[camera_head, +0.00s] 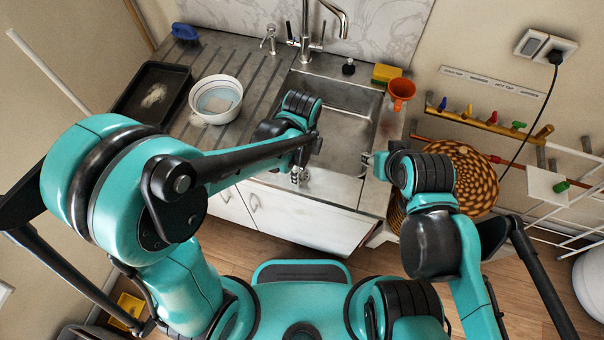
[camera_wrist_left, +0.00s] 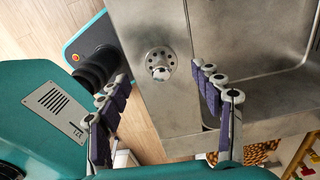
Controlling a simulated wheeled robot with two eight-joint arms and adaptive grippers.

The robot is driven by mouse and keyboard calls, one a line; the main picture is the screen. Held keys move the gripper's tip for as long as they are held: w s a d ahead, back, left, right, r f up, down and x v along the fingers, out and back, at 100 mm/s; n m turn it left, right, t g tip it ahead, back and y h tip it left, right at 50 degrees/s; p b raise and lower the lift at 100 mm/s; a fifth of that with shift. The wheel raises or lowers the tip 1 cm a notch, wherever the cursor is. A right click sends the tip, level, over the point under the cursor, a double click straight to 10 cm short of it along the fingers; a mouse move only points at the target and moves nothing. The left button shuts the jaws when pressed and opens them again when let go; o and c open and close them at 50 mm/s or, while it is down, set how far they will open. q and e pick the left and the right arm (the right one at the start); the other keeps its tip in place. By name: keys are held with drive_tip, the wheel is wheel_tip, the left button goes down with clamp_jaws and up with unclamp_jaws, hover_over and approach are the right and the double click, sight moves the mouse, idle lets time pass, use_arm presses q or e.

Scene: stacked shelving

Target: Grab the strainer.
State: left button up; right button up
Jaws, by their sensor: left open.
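The strainer (camera_wrist_left: 160,62) is a small round metal disc with holes and a raised knob. In the left wrist view it sits on the flat steel front rim of the sink (camera_wrist_left: 135,22). My left gripper (camera_wrist_left: 160,76) is open, with one finger on each side of the strainer in that view. I cannot tell whether the fingers touch it. In the head view my left gripper (camera_head: 302,165) is over the sink's front edge, and the strainer is hard to tell from the fingers. My right gripper (camera_head: 372,160) is near the sink's right front corner; its jaws are unclear.
The sink basin (camera_head: 335,105) lies behind the left gripper, with a tap (camera_head: 306,40) at the back. A white bowl (camera_head: 216,114) and a black tray (camera_head: 150,92) are on the left. An orange cup (camera_head: 401,92) and yellow sponge (camera_head: 386,73) stand right. A woven basket (camera_head: 470,175) is beside the right arm.

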sight(302, 169)
use_arm(q)
wheel_tip(302, 169, down, 4)
drive_tip(key=shift+w+r+b, duration=0.1)
drive_tip(key=shift+r+b, duration=0.1)
drive_tip(key=shift+b, duration=0.25)
drive_tip(key=shift+c, duration=0.4)
drive_tip(key=c, duration=1.2)
drive_tip(key=shift+r, duration=0.1)
